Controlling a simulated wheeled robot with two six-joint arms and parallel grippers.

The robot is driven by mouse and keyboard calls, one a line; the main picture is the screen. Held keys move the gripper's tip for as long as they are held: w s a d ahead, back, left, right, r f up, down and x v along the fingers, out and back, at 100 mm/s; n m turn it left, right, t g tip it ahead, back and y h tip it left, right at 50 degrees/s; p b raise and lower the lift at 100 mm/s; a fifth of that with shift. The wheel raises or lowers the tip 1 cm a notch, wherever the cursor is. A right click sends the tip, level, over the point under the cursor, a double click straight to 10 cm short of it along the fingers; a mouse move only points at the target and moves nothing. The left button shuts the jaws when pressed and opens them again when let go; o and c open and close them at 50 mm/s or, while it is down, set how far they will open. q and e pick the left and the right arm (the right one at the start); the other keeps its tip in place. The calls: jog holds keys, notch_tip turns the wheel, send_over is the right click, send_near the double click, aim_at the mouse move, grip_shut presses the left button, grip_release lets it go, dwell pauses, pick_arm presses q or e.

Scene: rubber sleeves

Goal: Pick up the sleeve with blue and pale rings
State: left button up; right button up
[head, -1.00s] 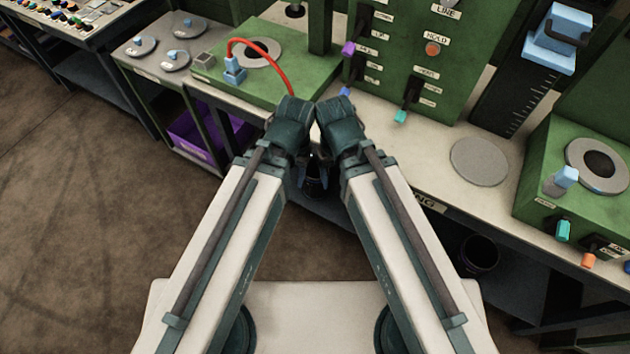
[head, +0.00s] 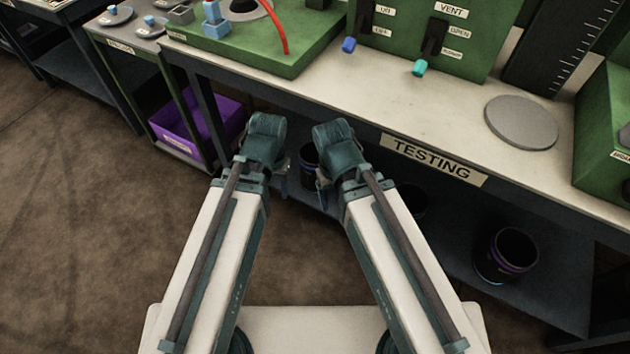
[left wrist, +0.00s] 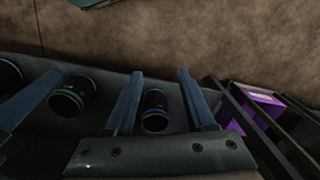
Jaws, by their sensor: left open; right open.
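A dark sleeve (head: 309,158) stands on the low shelf under the bench, partly hidden between my grippers. In the left wrist view this sleeve (left wrist: 154,112) shows a blue ring; a pale ring is not clear. It appears between the spread blue fingers of my left gripper (left wrist: 160,72), apart from them. In the head view my left gripper (head: 284,184) is open at the sleeve's left, and my right gripper (head: 322,186) is open at its right; their fingers are mostly hidden. A second sleeve (left wrist: 72,97) has a green ring and a bluish one.
A third dark sleeve (head: 507,255) with a purplish ring stands farther right on the shelf (head: 455,255). The bench top (head: 400,105) with its TESTING label (head: 434,160) overhangs the shelf. A purple bin (head: 195,128) sits at left. The floor at left is clear.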

pick_arm(q)
jog(key=w+a+f+t+h+b, duration=0.1)
jog(key=w+f+b, duration=0.2)
jog(key=f+b, duration=1.15)
jog(key=w+a+f+t+h+b, duration=0.1)
jog(key=w+f+b, duration=0.2)
jog(key=f+b, duration=1.2)
jog(key=w+d+f+m+t+h+b, duration=0.1)
jog(key=w+d+f+t+h+b, duration=0.15)
jog(key=w+d+f+b, duration=0.2)
jog(key=w+d+r+m+t+h, duration=0.3)
jog(key=w+d+r+t, duration=0.4)
jog(key=w+r, duration=0.35)
jog(key=b+x, duration=0.3)
jog(key=x, duration=0.5)
jog(key=shift+w+r, duration=0.25)
jog(key=shift+r, duration=0.05)
jog(key=b+x, duration=0.2)
jog(key=x, duration=0.3)
